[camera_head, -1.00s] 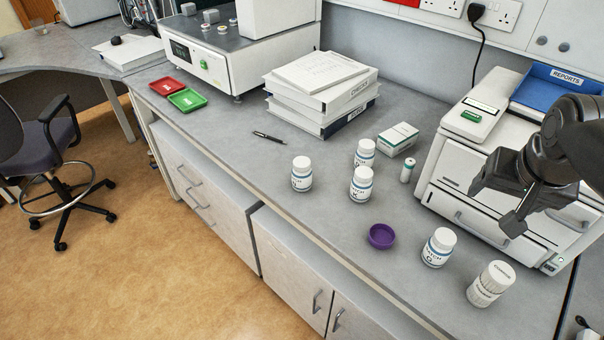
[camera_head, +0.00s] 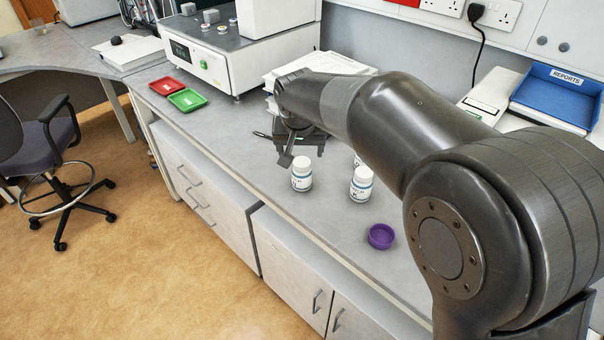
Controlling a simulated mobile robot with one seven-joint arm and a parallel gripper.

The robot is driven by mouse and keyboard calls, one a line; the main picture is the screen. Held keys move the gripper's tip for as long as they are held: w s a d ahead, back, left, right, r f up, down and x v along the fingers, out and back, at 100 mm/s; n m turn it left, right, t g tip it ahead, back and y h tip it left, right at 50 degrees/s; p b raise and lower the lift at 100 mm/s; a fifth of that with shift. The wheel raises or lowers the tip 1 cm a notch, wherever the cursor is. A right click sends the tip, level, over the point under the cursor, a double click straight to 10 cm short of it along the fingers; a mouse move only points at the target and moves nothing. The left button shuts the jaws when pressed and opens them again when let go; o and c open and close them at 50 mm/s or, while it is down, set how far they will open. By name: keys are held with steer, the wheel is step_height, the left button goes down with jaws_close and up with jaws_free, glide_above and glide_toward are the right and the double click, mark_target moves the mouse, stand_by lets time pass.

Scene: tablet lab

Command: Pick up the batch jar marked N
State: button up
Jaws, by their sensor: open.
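A white-capped jar (camera_head: 302,174) stands upright on the grey bench, left of the purple dish. A second white-capped jar (camera_head: 361,184) stands to its right. A third jar (camera_head: 357,161) is mostly hidden behind my arm. The jars have "BATCH" labels with a letter, but the letters are too small to read surely, so I cannot tell which is N. My gripper (camera_head: 300,149) is open and empty, pointing down just behind and above the leftmost jar. I cannot tell whether it touches that jar. My arm hides the right part of the bench.
A purple dish (camera_head: 381,236) lies near the front edge. Red (camera_head: 166,86) and green (camera_head: 187,99) trays lie further left. The bench between trays and jars is clear.

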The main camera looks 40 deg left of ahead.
mark_target(302, 162)
steer(key=x, duration=1)
steer(key=shift+w, duration=0.25)
steer(key=c, duration=1)
steer(key=shift+c, duration=0.5)
steer(key=shift+r, duration=0.15)
